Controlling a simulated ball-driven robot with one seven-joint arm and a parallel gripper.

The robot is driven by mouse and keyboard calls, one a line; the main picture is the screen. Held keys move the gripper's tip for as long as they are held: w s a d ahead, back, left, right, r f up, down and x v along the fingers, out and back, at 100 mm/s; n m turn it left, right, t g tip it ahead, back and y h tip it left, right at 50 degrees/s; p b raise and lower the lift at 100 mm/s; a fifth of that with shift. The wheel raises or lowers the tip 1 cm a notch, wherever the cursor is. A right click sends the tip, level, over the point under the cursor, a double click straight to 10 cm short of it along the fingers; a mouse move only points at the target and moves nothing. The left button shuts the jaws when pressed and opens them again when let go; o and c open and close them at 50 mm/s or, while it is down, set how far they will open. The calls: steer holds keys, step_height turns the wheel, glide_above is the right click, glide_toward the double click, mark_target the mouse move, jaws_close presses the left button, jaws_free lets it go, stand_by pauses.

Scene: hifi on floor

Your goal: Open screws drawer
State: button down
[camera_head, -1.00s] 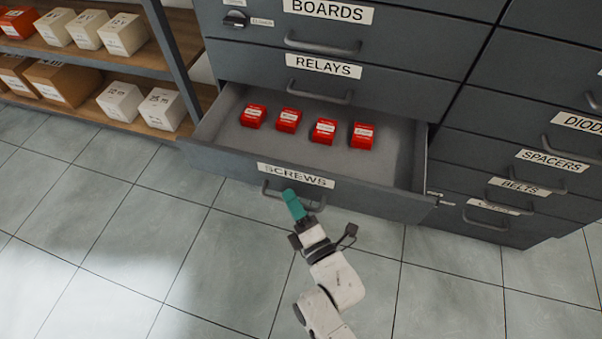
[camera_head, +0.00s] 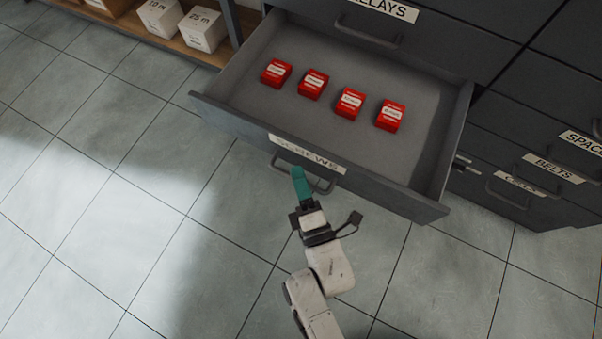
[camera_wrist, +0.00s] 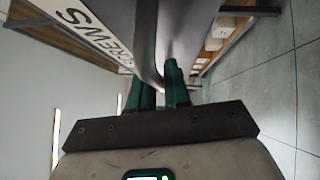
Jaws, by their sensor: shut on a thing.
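The screws drawer (camera_head: 235,121) is pulled out of the grey cabinet, its inside open to view. Several red boxes with white labels (camera_head: 350,103) stand in a row in it. Its label (camera_head: 306,153) is on the front panel, and the "SCREWS" label (camera_wrist: 84,25) also shows in the wrist view. My gripper (camera_head: 300,176) with teal fingers is at the drawer's bar handle (camera_head: 322,187). In the wrist view my gripper (camera_wrist: 160,85) has its fingers on both sides of the dark handle (camera_wrist: 147,50), shut on it.
The relays drawer (camera_head: 430,53) above is shut. Shut drawers labelled "BELTS" (camera_head: 553,170) and others are at the right. A wooden shelf (camera_head: 140,30) with white boxes (camera_head: 201,29) stands at the upper left. The tiled floor (camera_head: 120,220) in front is clear.

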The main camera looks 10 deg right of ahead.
steer(key=c, duration=1.2)
jaws_free()
steer(key=p+v, duration=0.1)
steer(key=v, duration=1)
steer(key=shift+p, duration=0.35)
steer(key=shift+w, duration=0.1)
